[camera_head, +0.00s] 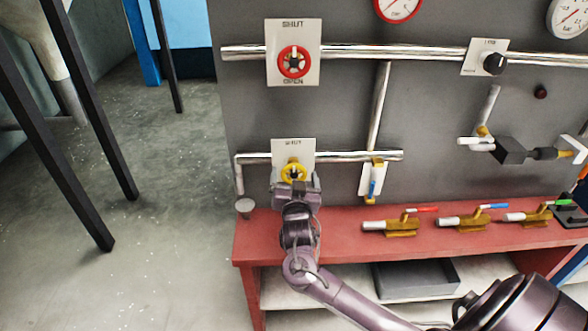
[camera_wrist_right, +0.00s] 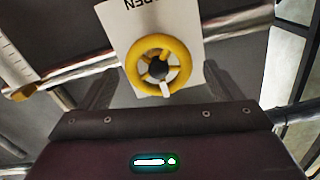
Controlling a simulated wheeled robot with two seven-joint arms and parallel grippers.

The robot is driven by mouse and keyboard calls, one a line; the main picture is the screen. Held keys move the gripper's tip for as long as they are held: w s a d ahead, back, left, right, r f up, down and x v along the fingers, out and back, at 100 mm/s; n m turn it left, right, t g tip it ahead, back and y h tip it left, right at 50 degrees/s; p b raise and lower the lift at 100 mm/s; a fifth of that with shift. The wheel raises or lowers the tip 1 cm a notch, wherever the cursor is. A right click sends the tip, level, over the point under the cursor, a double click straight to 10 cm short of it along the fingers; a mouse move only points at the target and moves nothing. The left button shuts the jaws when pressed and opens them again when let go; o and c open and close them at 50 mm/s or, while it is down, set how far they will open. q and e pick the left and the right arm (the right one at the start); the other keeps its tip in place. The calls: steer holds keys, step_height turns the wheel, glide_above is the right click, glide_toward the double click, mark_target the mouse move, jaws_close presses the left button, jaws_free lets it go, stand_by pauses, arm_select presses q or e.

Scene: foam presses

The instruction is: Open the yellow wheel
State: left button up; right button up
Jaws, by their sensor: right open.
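The yellow wheel (camera_head: 294,172) is mounted in front of a white plate (camera_head: 293,148) on the lower pipe, at the left part of the grey panel. My right gripper (camera_head: 296,182) is just in front of it and covers its lower part in the head view. In the right wrist view the whole yellow wheel (camera_wrist_right: 160,65) shows, with a dark hub and a white mark on its lower rim. The open fingers of my right gripper (camera_wrist_right: 158,88) stand to either side of the wheel, with nothing held between them. My left gripper is not in view.
A red wheel (camera_head: 294,62) sits above on the upper pipe. A small blue-handled valve (camera_head: 373,180) is to the right. Several valves with coloured handles lie on the red bench (camera_head: 340,235) below the panel. Open floor (camera_head: 170,220) lies to the left.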

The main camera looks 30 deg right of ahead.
steer(key=shift+x, duration=1.3)
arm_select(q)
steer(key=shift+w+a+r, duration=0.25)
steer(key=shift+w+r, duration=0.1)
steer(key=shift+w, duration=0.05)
arm_select(e)
steer(key=c, duration=1)
